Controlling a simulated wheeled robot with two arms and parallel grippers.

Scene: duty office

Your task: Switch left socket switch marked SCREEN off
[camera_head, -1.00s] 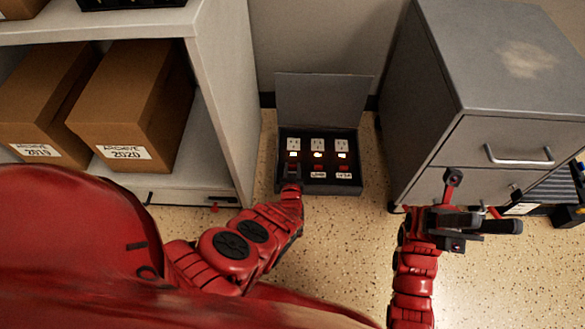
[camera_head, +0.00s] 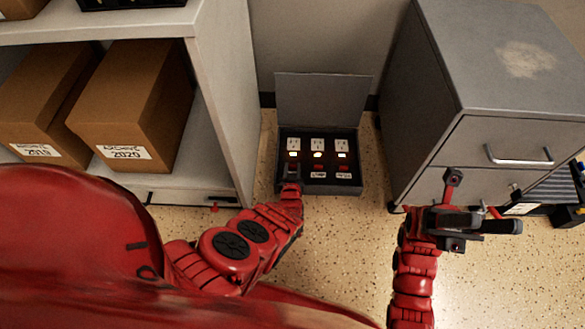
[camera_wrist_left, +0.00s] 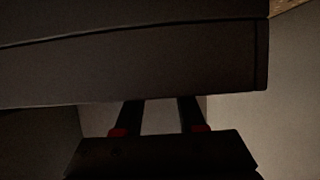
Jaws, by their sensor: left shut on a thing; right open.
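The open socket box (camera_head: 358,188) stands on the floor against the wall, lid (camera_head: 322,98) raised. It holds three white sockets in a row, each with a lit orange light below, the left light (camera_head: 293,154) included. Red switches show under the middle (camera_head: 318,167) and right (camera_head: 343,167) sockets. My right gripper (camera_head: 485,223) is open and empty.
A grey shelf (camera_head: 228,85) with cardboard archive boxes (camera_head: 135,100) stands close on the left. A grey drawer cabinet (camera_head: 440,100) stands on the right, near my right gripper. Speckled floor (camera_head: 340,245) in front of the box is clear between my arms.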

